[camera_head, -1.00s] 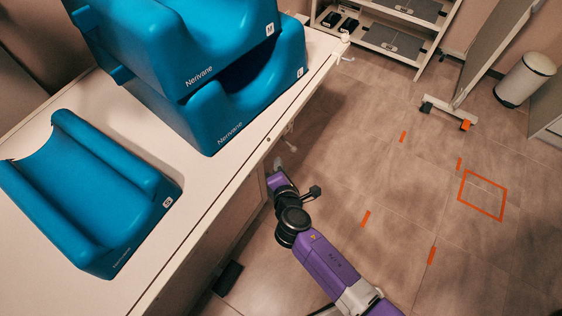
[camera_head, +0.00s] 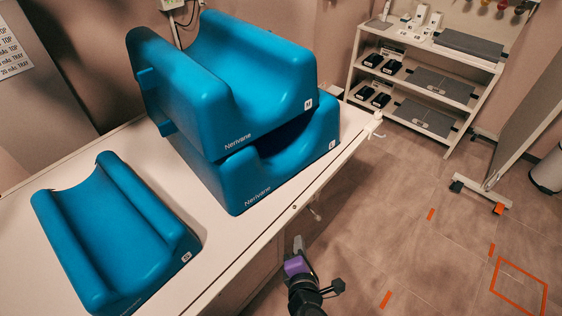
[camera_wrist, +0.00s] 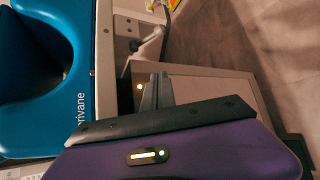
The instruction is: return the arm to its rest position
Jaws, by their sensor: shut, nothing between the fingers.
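My gripper (camera_head: 298,244) is at the lower middle of the head view, beside the front side of the white table (camera_head: 225,262) and over the floor. Its grey fingers are small there. In the wrist view the fingers (camera_wrist: 157,92) stand together, shut and empty, in front of the table's side. My purple and black wrist shows behind the gripper in the head view. The rest of my arm is out of that view.
Two stacked blue headrests (camera_head: 262,180) marked Nerivane stand on the table near its front edge. A smaller blue one (camera_head: 110,235) lies at left. A shelf rack (camera_head: 425,80) stands at the back, a wheeled panel (camera_head: 525,125) at right. Floor (camera_head: 400,240) with orange tape is open.

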